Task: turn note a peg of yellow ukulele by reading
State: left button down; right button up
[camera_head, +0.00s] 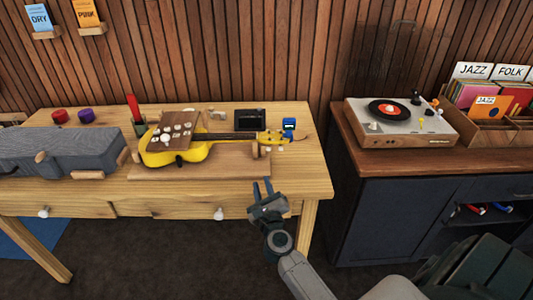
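The yellow ukulele (190,152) lies on a wooden board on the table, its body to the left and its neck running right. Its headstock (271,137) with small pegs is at the right end. The lettering of the pegs is too small to read. My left gripper is out of view.
A grey case (62,150) fills the table's left side. A small dark screen (249,117) and a blue item (289,123) sit behind the neck. A cabinet (400,200) with a record player (400,124) stands right, beyond a gap.

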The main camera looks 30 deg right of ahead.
aim_at(269, 150)
jog(key=d+r+m+g+h, duration=0.1)
jog(key=m, duration=0.2)
jog(key=d+m+g, duration=0.1)
jog(key=m, duration=0.2)
jog(key=w+d+r+m+h, duration=0.1)
jog(key=m, duration=0.1)
jog(key=shift+r+m+g+h, duration=0.3)
jog(key=shift+r+m+g, duration=0.05)
jog(key=shift+m+g, duration=0.05)
jog(key=p+x, duration=0.1)
jog(key=x, duration=0.9)
jog(key=shift+w+d+p, duration=0.1)
jog(key=shift+d+p, duration=0.2)
jog(key=shift+p, duration=0.05)
grip_shut()
